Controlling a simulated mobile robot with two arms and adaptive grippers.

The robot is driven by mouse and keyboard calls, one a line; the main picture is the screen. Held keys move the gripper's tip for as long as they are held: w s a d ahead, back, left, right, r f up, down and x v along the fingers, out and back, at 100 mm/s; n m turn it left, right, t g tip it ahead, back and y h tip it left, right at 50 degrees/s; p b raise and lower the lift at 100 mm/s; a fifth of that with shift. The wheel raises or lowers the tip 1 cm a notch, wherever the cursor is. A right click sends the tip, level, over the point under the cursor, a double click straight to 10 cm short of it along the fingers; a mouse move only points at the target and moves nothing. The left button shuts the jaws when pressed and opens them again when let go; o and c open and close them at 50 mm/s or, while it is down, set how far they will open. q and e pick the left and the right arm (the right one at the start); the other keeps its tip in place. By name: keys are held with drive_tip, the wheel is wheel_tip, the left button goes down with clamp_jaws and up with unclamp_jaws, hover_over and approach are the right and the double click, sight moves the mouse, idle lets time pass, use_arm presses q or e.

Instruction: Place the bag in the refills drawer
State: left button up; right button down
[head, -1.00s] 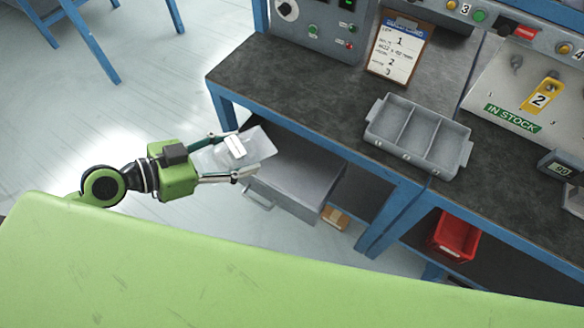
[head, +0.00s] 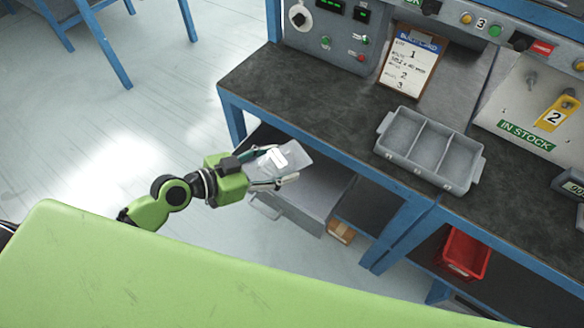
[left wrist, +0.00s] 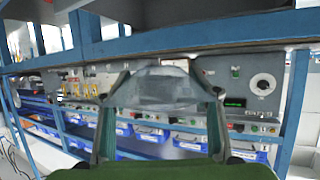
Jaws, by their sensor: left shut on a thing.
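My left gripper (head: 277,167) is shut on a clear plastic bag (head: 297,157) with a white label. In the head view it holds the bag over the open grey drawer (head: 315,203) under the bench's left end. In the left wrist view the bag (left wrist: 158,88) spans the space between the two fingers. The gripper and bag hide part of the drawer's inside. I cannot tell how high the bag is above the drawer. My right gripper is not in view.
The dark bench top (head: 300,90) with its blue frame lies just beyond the drawer. A grey three-part tray (head: 428,150) sits on it. A red bin (head: 463,252) and a cardboard box (head: 341,231) are below. My green body fills the front.

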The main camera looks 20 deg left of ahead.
use_arm(q)
drive_tip(key=w+d+f, duration=0.1)
drive_tip(key=w+f, duration=0.1)
drive_tip(key=f, duration=0.2)
drive_tip(key=w+d+f+b, duration=0.1)
drive_tip(key=w+f, duration=0.1)
drive_tip(key=f, duration=0.3)
drive_tip(key=shift+w+d, duration=0.25)
drive_tip(key=shift+f+b, duration=0.2)
drive_tip(key=shift+b, duration=0.15)
drive_tip(key=o, duration=1.5)
drive_tip(key=shift+c, duration=0.2)
